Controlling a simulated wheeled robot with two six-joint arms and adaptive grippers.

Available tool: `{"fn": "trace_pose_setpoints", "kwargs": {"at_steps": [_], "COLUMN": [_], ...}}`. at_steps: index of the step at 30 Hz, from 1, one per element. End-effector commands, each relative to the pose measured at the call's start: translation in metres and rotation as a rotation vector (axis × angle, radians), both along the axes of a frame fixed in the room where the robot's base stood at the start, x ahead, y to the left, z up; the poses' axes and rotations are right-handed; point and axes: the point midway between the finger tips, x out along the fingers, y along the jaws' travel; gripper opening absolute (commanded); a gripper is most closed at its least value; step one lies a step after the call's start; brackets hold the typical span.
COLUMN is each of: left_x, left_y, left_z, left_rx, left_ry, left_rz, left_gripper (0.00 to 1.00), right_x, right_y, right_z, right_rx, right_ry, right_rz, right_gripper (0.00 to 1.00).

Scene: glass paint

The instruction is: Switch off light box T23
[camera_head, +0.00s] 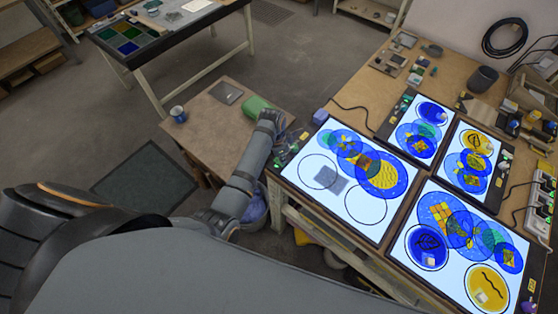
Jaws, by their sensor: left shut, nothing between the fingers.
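Four lit light boxes lie on the bench at the right: a large one at the left (366,207), a large one at the front (408,268), and two smaller ones behind (408,108) (458,135). All glow white under blue, yellow and green glass pieces. No label reads T23 clearly, so I cannot tell which box it is. My left gripper (284,153) is small and dark, shut and empty, by the left edge of the left large box. Whether it touches the box or a switch cannot be told. My right gripper is out of view.
A bucket (254,208) stands below my left arm. Tools, jars and plugs crowd the bench's right side. Floor is open at the back.

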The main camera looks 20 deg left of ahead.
Motion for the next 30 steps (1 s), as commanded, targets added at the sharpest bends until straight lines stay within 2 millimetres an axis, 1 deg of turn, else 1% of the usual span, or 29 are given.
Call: {"fn": "trace_pose_setpoints", "kwargs": {"at_steps": [30], "left_x": [0.000], "left_y": [0.000], "left_z": [-0.016], "left_rx": [0.000], "left_ry": [0.000], "left_rz": [0.000], "left_gripper": [0.00], "right_x": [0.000], "right_y": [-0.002], "right_z": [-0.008], "right_rx": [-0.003], "right_ry": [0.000], "right_rz": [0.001], "right_gripper": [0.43]}}
